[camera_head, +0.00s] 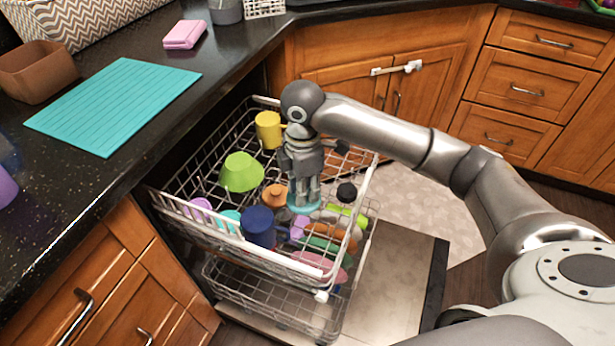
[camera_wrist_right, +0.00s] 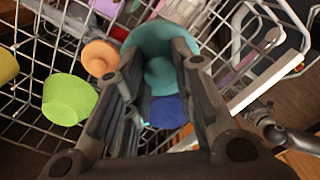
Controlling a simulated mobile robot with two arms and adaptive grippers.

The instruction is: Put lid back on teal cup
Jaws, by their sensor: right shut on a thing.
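My right gripper (camera_head: 303,192) points down over the dishwasher's upper rack and is shut on a round teal lid (camera_head: 305,209). In the right wrist view the lid (camera_wrist_right: 150,38) shows as a disc between the fingertips (camera_wrist_right: 158,70). The teal cup (camera_head: 229,221) is in the rack's near left part, left of the gripper and apart from the lid. It sits between a purple cup (camera_head: 199,210) and a dark blue cup (camera_head: 259,226). The fingers hide most of it in the right wrist view. My left gripper is out of view.
The pulled-out rack (camera_head: 308,268) also holds a green bowl (camera_head: 241,173), a yellow cup (camera_head: 268,130), an orange item (camera_head: 274,196) and several other dishes. The counter with a turquoise mat (camera_head: 115,104) is at left. The open dishwasher door (camera_head: 392,290) is at right.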

